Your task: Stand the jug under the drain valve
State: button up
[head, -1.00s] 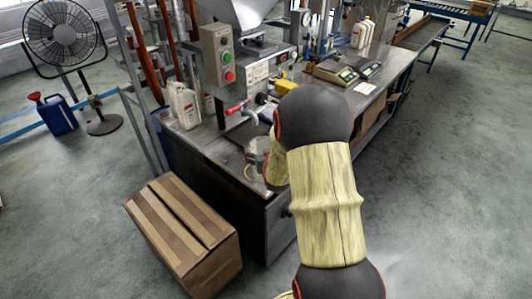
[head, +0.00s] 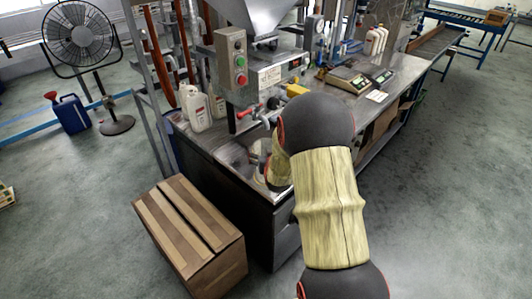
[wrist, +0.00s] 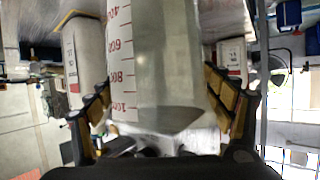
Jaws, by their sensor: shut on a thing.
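The jug (wrist: 165,60) is a clear measuring vessel with red graduation marks. It fills the middle of the wrist view between the two fingers of my gripper (wrist: 158,88), which is shut on it. In the head view my arm hides most of the gripper, and only a small greyish part of the jug (head: 257,160) seems to show beside it. The drain valve (head: 265,120), with a red handle, sticks out from the machine front above that spot. I cannot tell whether the jug touches the bench or is right beneath the outlet.
White bottles (head: 197,109) stand on the metal bench (head: 225,158) left of the valve. The control box (head: 230,57) is above it. Scales (head: 347,80) stand farther right.

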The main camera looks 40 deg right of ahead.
jog(key=o, duration=1.6)
jog(key=v, duration=1.2)
jog(key=shift+w+r, duration=0.1)
jog(key=s+a+f+g+y, duration=0.2)
jog(key=s+f+g, duration=0.15)
jog(key=f, duration=0.35)
jog(key=s+a+g+y, duration=0.2)
jog(key=s+a+g, duration=0.1)
jog(key=s+a, duration=0.4)
jog(key=s+a+r+n+y, duration=0.1)
jog(key=s+a+r+n, duration=0.1)
jog(key=a+r, duration=0.5)
jog(key=s+a+r+n+y, duration=0.1)
jog(key=s+a+r+n, duration=0.1)
jog(key=s+a+r, duration=0.3)
jog(key=s+a+r+n+y, duration=0.1)
jog(key=s+a+r+n, duration=0.2)
jog(key=a+r, duration=0.6)
jog(key=shift+s+a+r+t, duration=0.2)
jog(key=shift+s+a+t, duration=0.05)
jog(key=shift+s+a, duration=0.3)
